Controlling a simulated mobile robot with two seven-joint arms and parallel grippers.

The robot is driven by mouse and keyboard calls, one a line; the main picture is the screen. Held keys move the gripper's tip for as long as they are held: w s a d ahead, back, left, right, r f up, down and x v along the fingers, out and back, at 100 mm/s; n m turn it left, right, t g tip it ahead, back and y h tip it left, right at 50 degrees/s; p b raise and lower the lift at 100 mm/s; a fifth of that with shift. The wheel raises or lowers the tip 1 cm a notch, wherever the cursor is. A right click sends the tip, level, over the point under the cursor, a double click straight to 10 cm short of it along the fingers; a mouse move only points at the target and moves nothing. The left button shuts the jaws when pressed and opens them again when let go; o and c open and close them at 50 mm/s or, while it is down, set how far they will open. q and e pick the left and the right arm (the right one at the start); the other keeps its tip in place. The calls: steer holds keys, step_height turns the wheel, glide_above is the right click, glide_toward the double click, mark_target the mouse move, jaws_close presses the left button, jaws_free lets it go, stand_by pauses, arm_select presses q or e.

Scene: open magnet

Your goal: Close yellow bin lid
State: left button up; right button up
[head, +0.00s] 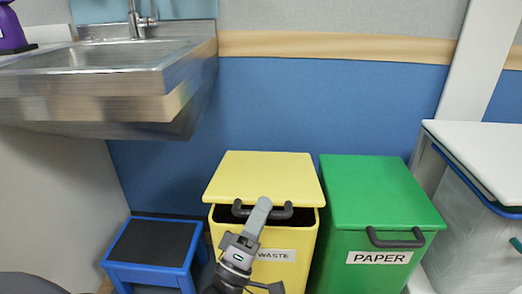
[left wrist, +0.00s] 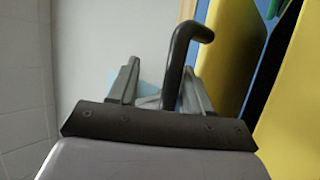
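The yellow bin (head: 303,245) stands against the blue wall, with a partly hidden "WASTE" label on its front. Its yellow lid (head: 262,175) is raised a little, and a dark gap shows under its front edge. A dark grey handle (head: 283,212) runs along the lid's front. My left gripper (head: 261,207) is at the handle, covering its middle. In the left wrist view my left gripper (left wrist: 160,72) is open, and the handle (left wrist: 177,62) reaches between its fingers, close to the right finger. Contact cannot be told. My right gripper is in neither view.
A green bin (head: 375,190) labelled "PAPER" stands close on the right. A blue step stool (head: 140,275) stands at the lower left. A metal sink (head: 110,75) juts out at the upper left.

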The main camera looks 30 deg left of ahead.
arm_select(q)
step_height(320, 180, up, 6)
steer(key=shift+f+p, duration=0.25)
steer(key=shift+p, duration=0.65)
step_height(320, 180, up, 8)
steer(key=p, duration=0.3)
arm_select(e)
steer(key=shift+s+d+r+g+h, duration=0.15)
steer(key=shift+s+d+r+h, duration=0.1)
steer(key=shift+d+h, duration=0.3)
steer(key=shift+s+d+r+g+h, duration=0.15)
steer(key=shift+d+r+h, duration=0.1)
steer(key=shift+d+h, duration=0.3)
arm_select(q)
steer(key=shift+s+f, duration=0.1)
steer(key=shift+f, duration=0.05)
steer(key=b+v, duration=0.2)
steer(key=v, duration=0.6)
steer(key=shift+b, duration=0.4)
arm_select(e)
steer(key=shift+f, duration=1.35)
arm_select(q)
steer(key=shift+f, duration=0.2)
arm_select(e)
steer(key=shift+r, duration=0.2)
